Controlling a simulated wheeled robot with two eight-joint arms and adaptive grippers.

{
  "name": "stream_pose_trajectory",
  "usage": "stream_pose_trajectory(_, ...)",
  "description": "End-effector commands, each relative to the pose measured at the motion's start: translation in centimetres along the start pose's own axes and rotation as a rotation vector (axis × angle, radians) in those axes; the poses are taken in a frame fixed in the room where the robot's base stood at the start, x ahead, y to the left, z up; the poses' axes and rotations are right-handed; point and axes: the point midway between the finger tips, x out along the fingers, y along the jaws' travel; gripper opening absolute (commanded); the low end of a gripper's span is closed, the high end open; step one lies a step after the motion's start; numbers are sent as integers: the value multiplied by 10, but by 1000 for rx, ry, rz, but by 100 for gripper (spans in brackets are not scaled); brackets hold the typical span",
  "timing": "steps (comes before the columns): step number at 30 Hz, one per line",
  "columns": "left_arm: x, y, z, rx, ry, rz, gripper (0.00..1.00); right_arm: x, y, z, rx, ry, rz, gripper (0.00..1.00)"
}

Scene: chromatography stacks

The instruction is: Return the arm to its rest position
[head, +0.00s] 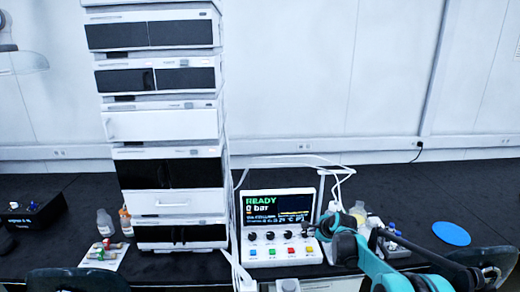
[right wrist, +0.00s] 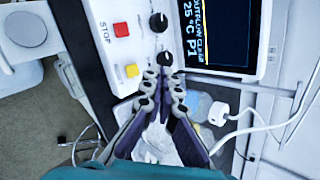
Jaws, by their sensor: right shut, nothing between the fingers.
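My right arm (head: 378,268) is teal and comes in from the lower right in the head view. Its gripper (head: 325,232) is at the right edge of the control box (head: 283,258), in front of it. In the right wrist view the gripper (right wrist: 164,80) has its dark fingers together with nothing between them, and the fingertips point at the box's front panel by a black knob (right wrist: 164,59). Whether they touch the panel I cannot tell. The box's screen (head: 279,207) reads READY and 0 bar. My left gripper is not in view.
A tall stack of chromatography modules (head: 163,124) stands left of the box. Small bottles (head: 105,222), a vial board (head: 104,254) and a black tray (head: 32,213) lie farther left. A blue disc (head: 451,234) lies at right. White cables run behind the box.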

Motion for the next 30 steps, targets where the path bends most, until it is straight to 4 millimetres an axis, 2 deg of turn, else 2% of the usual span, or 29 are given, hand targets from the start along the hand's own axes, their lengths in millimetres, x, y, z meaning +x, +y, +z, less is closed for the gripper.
stream_pose_trajectory(1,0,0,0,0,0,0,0,-26,6,10,-86,6,7,0)
stream_pose_trajectory(3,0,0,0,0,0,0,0,-60,17,19,-227,18,18,0)
stream_pose_trajectory(8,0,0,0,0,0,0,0,-132,51,34,-551,40,48,0)
stream_pose_trajectory(15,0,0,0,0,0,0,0,-225,126,37,-1034,62,102,0)
stream_pose_trajectory(18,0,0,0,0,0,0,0,-256,164,32,-1234,66,130,0)
stream_pose_trajectory(22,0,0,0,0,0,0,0,-287,215,20,-1490,67,167,0)
stream_pose_trajectory(27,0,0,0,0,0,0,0,-309,269,2,-1759,64,210,0)
stream_pose_trajectory(30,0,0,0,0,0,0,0,-314,289,-6,-1857,60,227,0)
